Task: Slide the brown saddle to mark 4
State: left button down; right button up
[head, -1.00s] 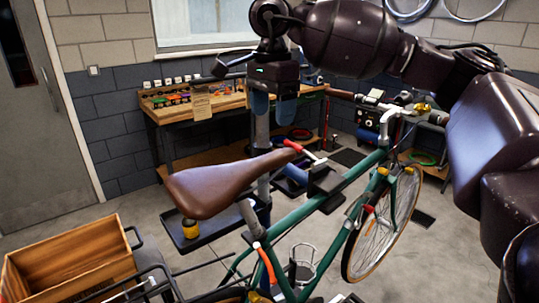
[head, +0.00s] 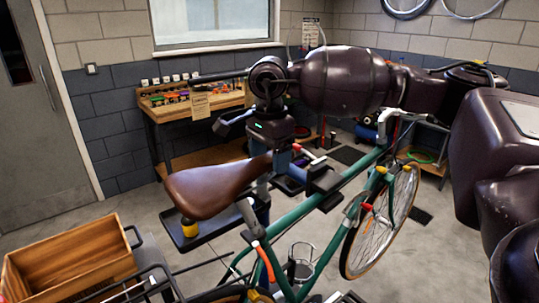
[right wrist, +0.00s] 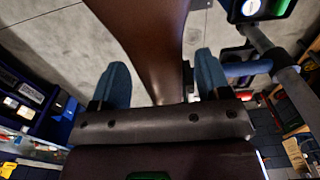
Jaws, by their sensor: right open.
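The brown saddle (head: 214,187) sits on top of the grey seatpost (head: 247,211) of the green bike, its nose pointing to the right and away. My right gripper (head: 281,164) is at the saddle's nose, pointing down. In the right wrist view the saddle's nose (right wrist: 153,50) lies between the two blue fingers of the gripper (right wrist: 161,82), with a gap on each side. The gripper is open. Mark 4 and any other saddle marks cannot be made out. My left gripper is out of view.
A clamp (head: 324,187) grips the green frame (head: 302,210) just right of my right gripper. A red-handled part (head: 304,151) is close behind. A wooden crate (head: 75,262) is at the lower left. A workbench (head: 190,110) stands against the wall.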

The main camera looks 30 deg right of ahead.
jog(key=c, duration=1.3)
jog(key=r, duration=0.1)
jog(key=a+r+p, duration=0.1)
jog(key=r, duration=0.3)
jog(key=shift+a+r, duration=0.15)
jog(key=shift+a, duration=0.2)
jog(key=shift+a+r+p, duration=0.1)
jog(key=shift+r+p, duration=0.2)
jog(key=shift+r, duration=0.05)
jog(key=o, duration=1.3)
jog(key=shift+f, duration=0.1)
notch_tip(320, 180, up, 11)
jog(key=b, duration=0.1)
